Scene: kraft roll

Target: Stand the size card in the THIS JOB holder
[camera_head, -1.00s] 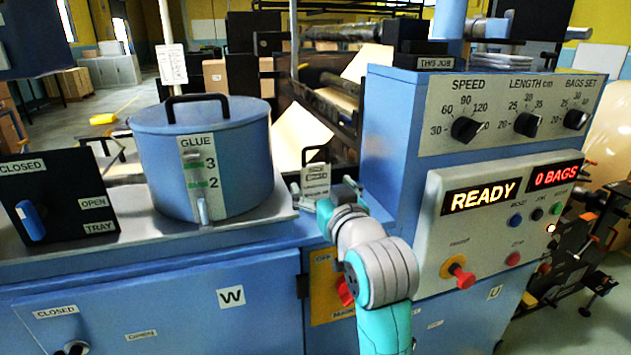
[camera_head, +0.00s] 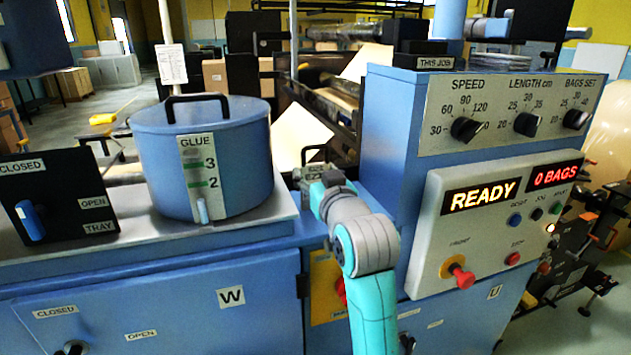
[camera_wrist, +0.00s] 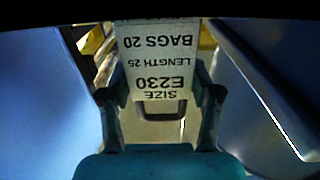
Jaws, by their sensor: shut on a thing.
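The size card (camera_wrist: 158,70) is held between the two fingers of my gripper (camera_wrist: 160,105) in the wrist view. It appears upside down there and reads SIZE E230, LENGTH 25, BAGS 20. The black THIS JOB holder (camera_head: 436,62) sits on top of the blue control cabinet, above and to the right of my gripper. No card is visible standing in it.
A blue glue pot (camera_head: 150,160) stands left of my gripper on a metal top. The control cabinet (camera_head: 385,150) rises close on the right, with dials and a READY display (camera_head: 480,196). Grey discs (camera_head: 500,57) lie on the cabinet top, right of the holder.

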